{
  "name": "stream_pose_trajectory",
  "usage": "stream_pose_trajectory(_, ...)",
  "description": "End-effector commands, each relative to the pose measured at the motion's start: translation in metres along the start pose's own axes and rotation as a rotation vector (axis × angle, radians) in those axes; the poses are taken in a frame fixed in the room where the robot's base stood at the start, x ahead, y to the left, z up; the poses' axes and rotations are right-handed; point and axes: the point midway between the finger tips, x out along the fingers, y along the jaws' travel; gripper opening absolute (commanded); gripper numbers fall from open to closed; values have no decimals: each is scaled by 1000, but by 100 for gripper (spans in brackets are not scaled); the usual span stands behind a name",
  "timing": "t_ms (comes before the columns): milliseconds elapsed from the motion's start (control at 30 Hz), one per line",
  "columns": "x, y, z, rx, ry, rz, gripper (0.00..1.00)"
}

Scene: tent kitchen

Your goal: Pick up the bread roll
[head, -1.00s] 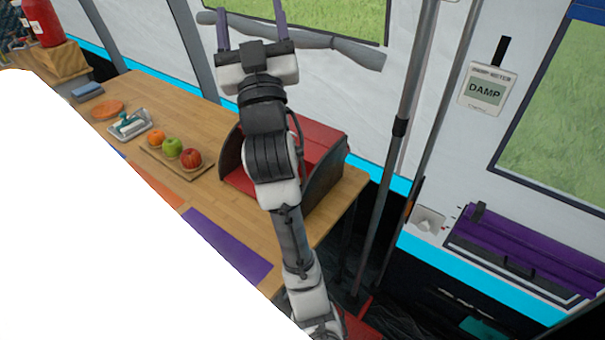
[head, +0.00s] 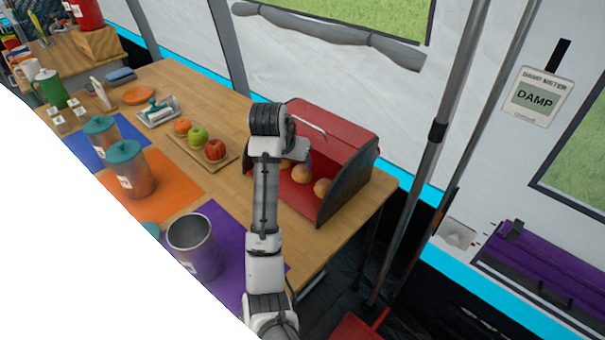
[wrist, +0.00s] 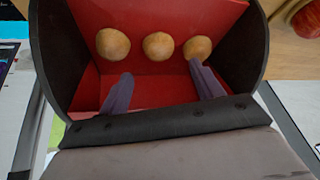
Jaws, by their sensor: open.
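Three round brown bread rolls sit in a row inside a red bread bin (head: 335,140) with dark side walls. In the head view one roll (head: 322,188) is clear; another (head: 301,173) and a third are partly covered by my arm. The wrist view shows the left roll (wrist: 113,44), middle roll (wrist: 158,46) and right roll (wrist: 197,48). My gripper (wrist: 163,88) is open and empty, its two fingers spread and pointing into the bin. The right fingertip shows just below the right roll; I cannot tell whether they touch. In the head view my arm hides the gripper.
A board with an orange, a green apple (head: 198,136) and a red apple stands left of the bin. Canisters and an open metal pot (head: 192,245) stand on coloured mats further left. A pole (head: 440,120) rises beyond the table's right edge.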

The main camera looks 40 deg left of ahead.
Motion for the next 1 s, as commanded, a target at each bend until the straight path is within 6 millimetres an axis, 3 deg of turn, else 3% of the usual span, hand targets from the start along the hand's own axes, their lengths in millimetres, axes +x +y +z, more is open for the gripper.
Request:
stream_pose_trajectory(233, 46, 0, 0, -3, -1, 1, 66)
stream_pose_trajectory(467, 62, 1, -1, -1, 1, -1, 66)
stream_pose_trajectory(800, 107, 4, -4, -2, 2, 0, 66)
stream_pose_trajectory(1000, 111, 4, -4, -1, 4, -1, 66)
